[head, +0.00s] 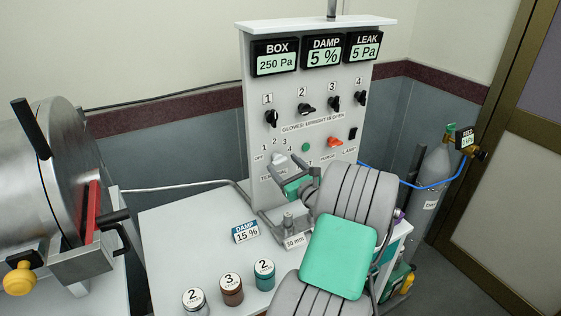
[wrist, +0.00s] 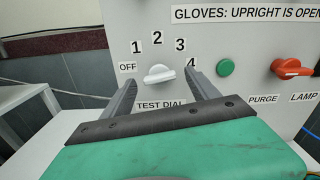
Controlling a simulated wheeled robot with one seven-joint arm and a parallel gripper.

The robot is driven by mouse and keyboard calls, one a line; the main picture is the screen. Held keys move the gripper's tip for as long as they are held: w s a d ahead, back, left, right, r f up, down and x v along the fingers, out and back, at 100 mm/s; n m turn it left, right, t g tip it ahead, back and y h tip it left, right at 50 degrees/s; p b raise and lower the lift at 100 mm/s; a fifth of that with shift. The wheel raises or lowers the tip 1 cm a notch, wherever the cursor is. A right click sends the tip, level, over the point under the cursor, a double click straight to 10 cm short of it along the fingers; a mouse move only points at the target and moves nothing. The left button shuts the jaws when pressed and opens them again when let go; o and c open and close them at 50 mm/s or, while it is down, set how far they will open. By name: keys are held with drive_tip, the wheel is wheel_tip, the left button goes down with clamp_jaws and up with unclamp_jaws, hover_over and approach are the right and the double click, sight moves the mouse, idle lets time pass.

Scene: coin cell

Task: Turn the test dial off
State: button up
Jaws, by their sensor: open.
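The test dial is a white knob (wrist: 158,74) on the grey panel, ringed by the labels OFF, 1, 2, 3 and 4. Its raised bar lies nearly level, tilted slightly up to the right; I cannot tell which end is the pointer. In the head view the dial (head: 279,160) shows just above my gripper (head: 292,180). In the wrist view my open gripper (wrist: 160,82) has one finger on each side of the dial, with gaps to it. Whether the fingertips reach the knob's depth is unclear.
A green button (wrist: 225,67) and a red-orange purge handle (wrist: 290,69) are right of the dial. Black glove valve knobs (head: 271,118) are above.

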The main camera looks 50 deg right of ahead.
sight(278, 159)
drive_tip(key=x, duration=0.2)
drive_tip(key=shift+w, duration=0.3)
drive_tip(key=c, duration=1.4)
drive_tip(key=shift+o, duration=0.2)
